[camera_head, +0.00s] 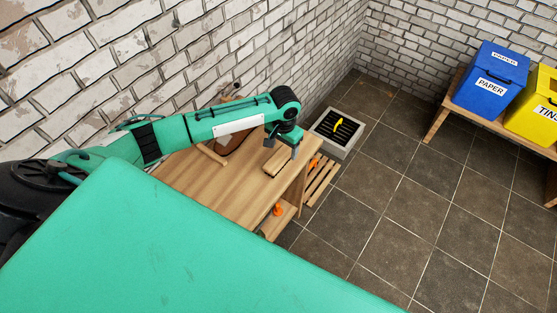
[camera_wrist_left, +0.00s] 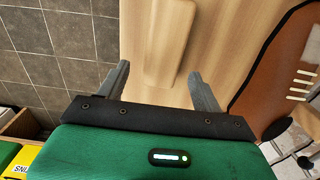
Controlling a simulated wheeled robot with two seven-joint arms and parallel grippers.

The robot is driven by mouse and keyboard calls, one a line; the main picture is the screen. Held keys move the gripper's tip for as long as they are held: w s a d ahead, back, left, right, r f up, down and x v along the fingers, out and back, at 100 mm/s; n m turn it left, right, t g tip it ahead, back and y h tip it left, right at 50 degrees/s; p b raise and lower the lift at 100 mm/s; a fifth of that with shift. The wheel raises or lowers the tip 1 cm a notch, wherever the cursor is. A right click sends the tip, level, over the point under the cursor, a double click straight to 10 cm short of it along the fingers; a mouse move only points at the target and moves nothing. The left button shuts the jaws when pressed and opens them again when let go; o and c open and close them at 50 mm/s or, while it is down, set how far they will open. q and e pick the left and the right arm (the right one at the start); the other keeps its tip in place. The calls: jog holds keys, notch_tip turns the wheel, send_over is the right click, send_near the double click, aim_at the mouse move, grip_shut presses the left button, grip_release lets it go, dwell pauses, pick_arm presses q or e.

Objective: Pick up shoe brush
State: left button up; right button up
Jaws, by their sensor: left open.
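A light wooden block with rounded ends, which looks like the shoe brush (camera_head: 275,164), lies on the wooden table (camera_head: 215,187). In the left wrist view the brush (camera_wrist_left: 165,38) lies lengthwise ahead of the gripper, against the similar wood of the tabletop. My left gripper (camera_head: 283,147) is over the table by the brush. In the wrist view its two fingers (camera_wrist_left: 159,76) are spread, with the near end of the brush between or just beyond them; I see no contact. Bristles are hidden. My right gripper is out of view.
A brown item with pale pegs (camera_wrist_left: 283,65) lies right of the brush in the wrist view. Orange objects (camera_head: 277,209) sit below the tabletop. A grated floor box (camera_head: 347,143) stands beyond the table. Blue (camera_head: 488,78) and yellow bins (camera_head: 538,105) stand on a far bench.

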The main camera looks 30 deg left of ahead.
aim_at(281, 155)
pick_arm(q)
jog(key=f, duration=0.2)
jog(key=f+p, duration=0.1)
jog(key=shift+s+a+f, duration=0.2)
jog(key=shift+s+f, duration=0.15)
jog(key=shift+f, duration=0.65)
jog(key=c, duration=1.1)
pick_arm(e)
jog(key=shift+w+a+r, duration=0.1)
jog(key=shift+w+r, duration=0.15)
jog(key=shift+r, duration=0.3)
